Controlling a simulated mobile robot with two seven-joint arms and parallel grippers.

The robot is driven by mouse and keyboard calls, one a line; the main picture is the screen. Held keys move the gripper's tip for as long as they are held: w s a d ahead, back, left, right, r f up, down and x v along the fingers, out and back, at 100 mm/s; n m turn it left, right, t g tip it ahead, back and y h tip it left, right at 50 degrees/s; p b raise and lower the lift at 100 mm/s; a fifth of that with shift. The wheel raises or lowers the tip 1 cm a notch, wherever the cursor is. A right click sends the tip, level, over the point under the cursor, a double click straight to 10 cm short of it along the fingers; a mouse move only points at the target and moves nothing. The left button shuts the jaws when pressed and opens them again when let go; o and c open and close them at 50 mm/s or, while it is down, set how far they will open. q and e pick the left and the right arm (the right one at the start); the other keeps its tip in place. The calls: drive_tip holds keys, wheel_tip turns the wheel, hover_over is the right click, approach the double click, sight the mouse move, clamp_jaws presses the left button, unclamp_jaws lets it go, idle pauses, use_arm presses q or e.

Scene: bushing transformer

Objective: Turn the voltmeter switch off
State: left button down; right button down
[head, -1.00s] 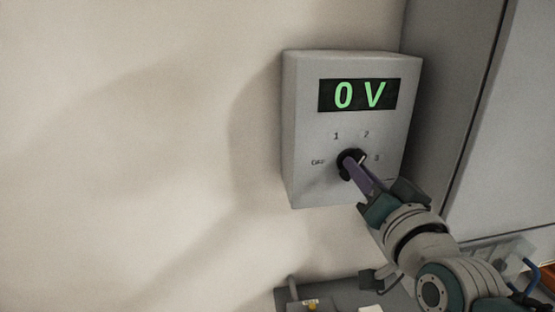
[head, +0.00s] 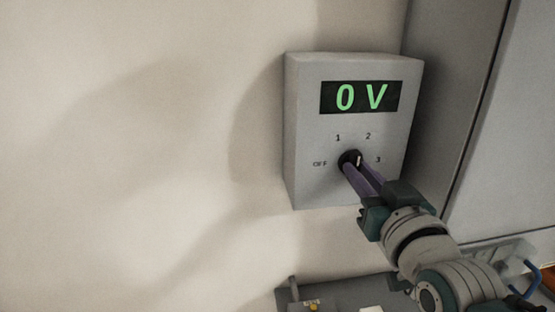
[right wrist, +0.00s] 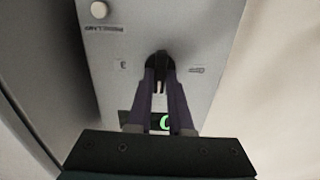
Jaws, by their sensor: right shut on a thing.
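The voltmeter (head: 305,120) is a grey box on the wall with a display (head: 361,97) reading "0 V" in green. Below it is a black rotary switch (head: 350,157) among the marks OFF, 1, 2 and 3. A white mark shows on the knob's right side, roughly upright; its exact setting is hard to tell. My right gripper (head: 358,172) reaches in from the lower right, its purple fingers shut on the knob. In the right wrist view, the fingers (right wrist: 161,80) lie on both sides of the dark knob (right wrist: 158,59). The fingers partly hide the knob. My left gripper is out of view.
A grey cabinet (head: 500,130) stands close on the right of the voltmeter. A dark grey surface (head: 340,292) with small parts lies below. The bare wall (head: 130,150) to the left is clear. A round white button (right wrist: 98,9) shows on the box in the right wrist view.

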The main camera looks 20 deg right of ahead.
drive_tip(key=shift+a+f+n+b, duration=0.1)
drive_tip(key=shift+n+b, duration=1.85)
drive_tip(key=shift+n, duration=7.15)
drive_tip(key=c, duration=0.8)
unclamp_jaws()
